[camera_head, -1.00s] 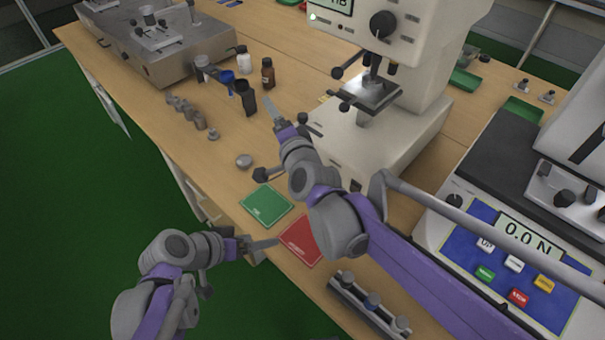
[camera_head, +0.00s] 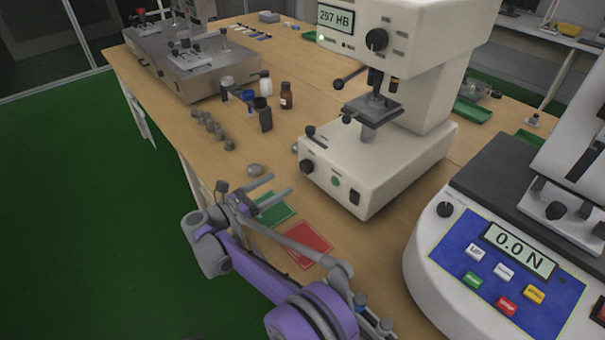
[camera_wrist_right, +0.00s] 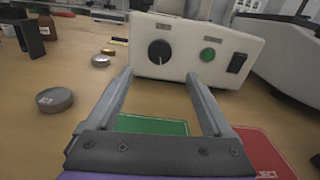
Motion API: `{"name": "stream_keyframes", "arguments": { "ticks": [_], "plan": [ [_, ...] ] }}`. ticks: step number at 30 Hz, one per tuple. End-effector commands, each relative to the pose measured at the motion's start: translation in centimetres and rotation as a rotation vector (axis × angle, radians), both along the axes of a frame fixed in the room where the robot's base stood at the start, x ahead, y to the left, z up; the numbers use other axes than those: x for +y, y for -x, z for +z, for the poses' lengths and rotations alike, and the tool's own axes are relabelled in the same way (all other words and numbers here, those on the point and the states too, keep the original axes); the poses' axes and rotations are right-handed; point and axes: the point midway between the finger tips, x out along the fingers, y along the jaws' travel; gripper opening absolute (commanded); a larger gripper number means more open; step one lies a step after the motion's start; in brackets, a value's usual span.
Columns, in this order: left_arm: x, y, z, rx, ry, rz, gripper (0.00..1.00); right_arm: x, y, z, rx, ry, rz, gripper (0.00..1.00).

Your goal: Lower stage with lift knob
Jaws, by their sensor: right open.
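The white hardness tester (camera_head: 385,165) stands on the bench and its display reads about 297 HB. Its small dark stage (camera_head: 373,110) sits under the indenter, above the base. A black round knob (camera_head: 307,167) is on the base's front face, left of a green button; it also shows with a white mark in the right wrist view (camera_wrist_right: 159,51). The knob's label is too small to read. My right gripper (camera_head: 281,184) is open and empty, in front of and left of the base, pointing toward it and apart from the knob. My left gripper is out of view.
A green card (camera_head: 272,208) and a red card (camera_head: 303,245) lie below my right gripper. A metal disc (camera_wrist_right: 54,100) lies left of it. Bottles, including a brown one (camera_head: 286,96), stand farther back. A force tester (camera_head: 500,270) occupies the right.

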Motion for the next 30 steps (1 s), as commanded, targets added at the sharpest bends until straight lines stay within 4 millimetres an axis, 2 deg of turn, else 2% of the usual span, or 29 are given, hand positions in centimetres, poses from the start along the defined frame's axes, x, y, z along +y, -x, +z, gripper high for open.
{"name": "stream_keyframes", "arguments": {
  "ticks": [9, 15, 27, 28, 30],
  "plan": [
    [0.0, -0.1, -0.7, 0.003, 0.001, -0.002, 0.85, -5.0, -3.6, 0.0, 0.002, 0.004, -0.001, 0.85],
    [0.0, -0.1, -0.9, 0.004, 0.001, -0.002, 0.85, -7.2, -5.1, 0.1, 0.002, 0.004, 0.000, 0.85],
    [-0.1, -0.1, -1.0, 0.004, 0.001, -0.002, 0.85, -7.9, -5.7, 0.1, 0.001, 0.003, 0.003, 0.85],
    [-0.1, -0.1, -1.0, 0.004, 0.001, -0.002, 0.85, -7.9, -5.7, 0.1, 0.001, 0.003, 0.003, 0.83],
    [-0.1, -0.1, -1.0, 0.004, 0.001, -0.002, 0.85, -7.9, -5.7, 0.1, 0.001, 0.003, 0.002, 0.71]
  ]
}}
